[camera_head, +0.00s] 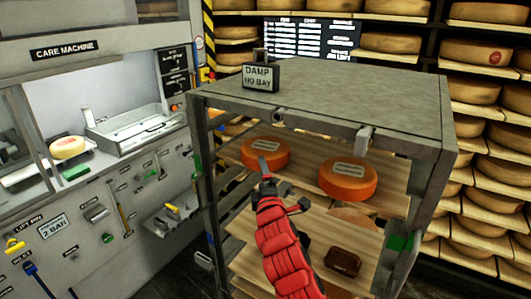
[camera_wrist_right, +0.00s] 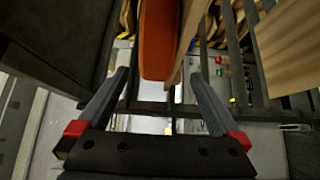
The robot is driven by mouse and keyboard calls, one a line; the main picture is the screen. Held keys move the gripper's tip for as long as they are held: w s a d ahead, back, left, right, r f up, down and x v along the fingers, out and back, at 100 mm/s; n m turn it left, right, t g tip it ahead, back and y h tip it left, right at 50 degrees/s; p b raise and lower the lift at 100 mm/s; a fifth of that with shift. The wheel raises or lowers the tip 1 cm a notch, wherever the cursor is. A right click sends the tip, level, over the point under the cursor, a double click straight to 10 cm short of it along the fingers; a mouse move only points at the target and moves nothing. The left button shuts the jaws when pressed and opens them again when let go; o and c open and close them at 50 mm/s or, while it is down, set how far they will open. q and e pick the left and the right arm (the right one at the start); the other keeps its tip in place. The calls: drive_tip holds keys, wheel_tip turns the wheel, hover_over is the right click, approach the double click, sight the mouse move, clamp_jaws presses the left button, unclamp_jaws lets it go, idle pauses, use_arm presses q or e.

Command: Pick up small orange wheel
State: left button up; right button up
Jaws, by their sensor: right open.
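Two orange wheels with pale labels lie flat on the upper board of the rack. The left orange wheel (camera_head: 265,152) looks slightly smaller; the right orange wheel (camera_head: 348,180) is nearer. My right gripper (camera_head: 284,184), on the red arm, is open and empty in front of the board, below and between the wheels. In the right wrist view, the open fingers of my right gripper (camera_wrist_right: 160,76) point toward an orange wheel (camera_wrist_right: 158,40) seen edge-on beyond them; I cannot tell which wheel it is. My left gripper is not in view.
The grey rack (camera_head: 330,95) has a top slab and posts close around the opening. A small dark brown block (camera_head: 343,262) sits on a lower board. A "DAMP NO BAY" sign (camera_head: 260,76) stands on top. The care machine (camera_head: 85,150) is at left.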

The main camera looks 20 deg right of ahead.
sight(257, 165)
drive_tip(key=shift+w+r+p, duration=0.25)
drive_tip(key=shift+w+p, duration=0.45)
drive_tip(key=shift+w, duration=0.45)
drive_tip(key=shift+w+r+p, duration=0.2)
drive_tip(key=shift+w+p, duration=0.45)
drive_tip(key=shift+w, duration=0.5)
drive_tip(key=shift+w+d+f, duration=0.15)
drive_tip(key=shift+w, duration=0.35)
clamp_jaws()
